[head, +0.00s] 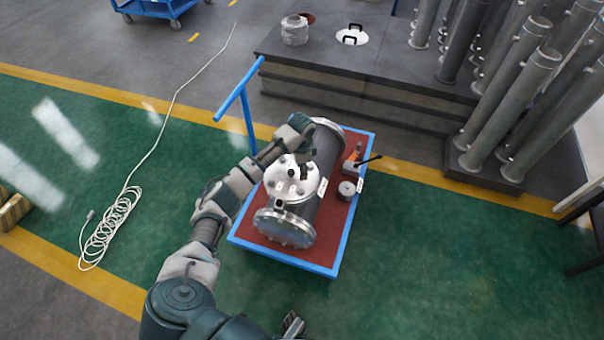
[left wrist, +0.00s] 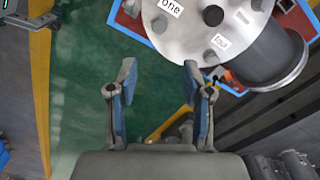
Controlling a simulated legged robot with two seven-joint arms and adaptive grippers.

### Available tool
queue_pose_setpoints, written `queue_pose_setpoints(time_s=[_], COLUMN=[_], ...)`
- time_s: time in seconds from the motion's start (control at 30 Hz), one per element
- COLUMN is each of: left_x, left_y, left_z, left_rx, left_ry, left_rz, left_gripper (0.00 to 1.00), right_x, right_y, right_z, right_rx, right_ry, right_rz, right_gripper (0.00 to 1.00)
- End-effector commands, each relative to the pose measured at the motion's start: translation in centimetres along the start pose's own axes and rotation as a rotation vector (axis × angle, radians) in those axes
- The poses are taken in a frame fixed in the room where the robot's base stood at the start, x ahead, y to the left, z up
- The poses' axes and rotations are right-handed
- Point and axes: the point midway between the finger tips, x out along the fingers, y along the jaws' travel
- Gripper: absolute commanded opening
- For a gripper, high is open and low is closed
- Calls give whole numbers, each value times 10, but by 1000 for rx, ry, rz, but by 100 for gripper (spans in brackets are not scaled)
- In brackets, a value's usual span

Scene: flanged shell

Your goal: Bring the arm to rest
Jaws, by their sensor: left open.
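The dark grey flanged shell (head: 322,160) lies on a cart, with bright flanged ends and a round flange on its side. My left arm reaches from the lower left to the shell. My left gripper (head: 307,158) is over the shell beside the side flange (head: 288,188); contact cannot be told from the head view. In the left wrist view my left gripper (left wrist: 160,82) is open with nothing between its blue-padded fingers. A flange with labels and bolts (left wrist: 200,30) shows ahead of the fingertips. A small part at the bottom edge (head: 292,325) may be my right gripper.
The cart has a red top, blue rim (head: 283,264) and blue handle (head: 238,92). Upright pipes (head: 505,95) stand at right. A coiled white cable (head: 108,228) lies left.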

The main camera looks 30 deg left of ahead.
Motion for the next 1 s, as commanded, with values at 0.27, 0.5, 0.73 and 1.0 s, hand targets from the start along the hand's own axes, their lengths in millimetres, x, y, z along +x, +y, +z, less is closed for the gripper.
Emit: queue_pose_setpoints(time_s=[0.27, 0.5, 0.73, 1.0], left_x=[0, 2, 86, 244], left_y=[0, 1, 47, 185], left_z=[0, 0, -6, 27], left_rx=[0, 0, -61, -275], left_ry=[0, 0, 21, 100], left_rz=[0, 0, -1, -10], left_gripper=[50, 50, 50, 50], right_x=[1, 0, 17, 52], right_y=[0, 0, -1, -2], right_z=[-1, -1, 6, 24], right_rx=[0, 0, -2, -7], right_ry=[-2, -1, -9, -21], right_rz=[0, 0, -1, -2], right_gripper=[40, 40, 40, 40])
